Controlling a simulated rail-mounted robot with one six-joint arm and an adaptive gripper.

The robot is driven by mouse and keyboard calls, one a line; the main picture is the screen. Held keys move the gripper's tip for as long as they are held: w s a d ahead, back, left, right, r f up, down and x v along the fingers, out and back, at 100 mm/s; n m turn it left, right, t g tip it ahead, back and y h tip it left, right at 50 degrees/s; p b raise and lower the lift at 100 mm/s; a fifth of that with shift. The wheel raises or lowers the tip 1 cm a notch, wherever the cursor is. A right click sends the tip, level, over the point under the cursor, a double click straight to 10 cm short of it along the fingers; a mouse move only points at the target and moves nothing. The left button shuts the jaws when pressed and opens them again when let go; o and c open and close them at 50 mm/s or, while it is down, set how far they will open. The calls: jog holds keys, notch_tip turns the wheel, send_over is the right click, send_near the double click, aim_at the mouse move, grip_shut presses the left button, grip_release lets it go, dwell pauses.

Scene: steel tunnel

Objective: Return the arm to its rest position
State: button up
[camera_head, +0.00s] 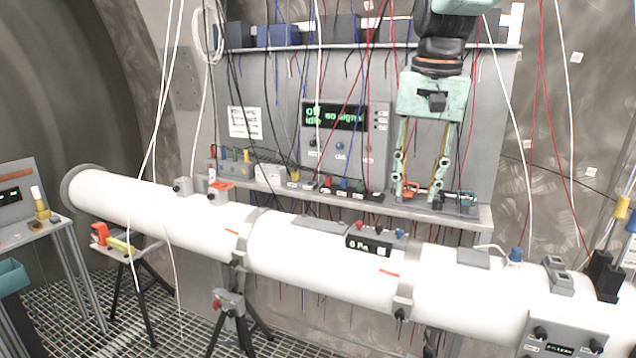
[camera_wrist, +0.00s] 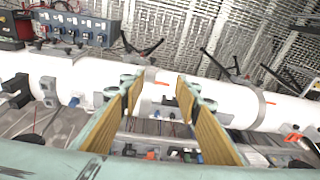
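My gripper (camera_head: 420,190) hangs from the green wrist body, pointing down, in front of the right part of the grey shelf. Its two long fingers with tan inner pads stand apart with nothing between them. In the wrist view my gripper (camera_wrist: 157,85) also shows its fingers spread, with the white pipe beyond their tips.
A long white pipe (camera_head: 300,262) crosses in front of the shelf (camera_head: 480,215). A display panel (camera_head: 345,130) is on the back board. Many cables hang down around my arm. An orange-and-yellow tool (camera_head: 112,240) lies on a small stand at left. Grating floor lies below.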

jog(key=s+f+n+b, duration=0.1)
jog(key=s+f, duration=0.4)
jog(key=s, duration=0.8)
jog(key=s+f+n+t+b, duration=0.1)
jog(key=s+f+b, duration=0.3)
jog(key=s, duration=1)
jog(key=s+f+n+t+b, duration=0.1)
jog(key=s+f, duration=0.5)
jog(key=s, duration=0.7)
jog(key=shift+s+f+n+b, duration=0.15)
jog(key=shift+f+n+b, duration=0.3)
jog(key=shift+b, duration=0.6)
jog(key=shift+r, duration=0.1)
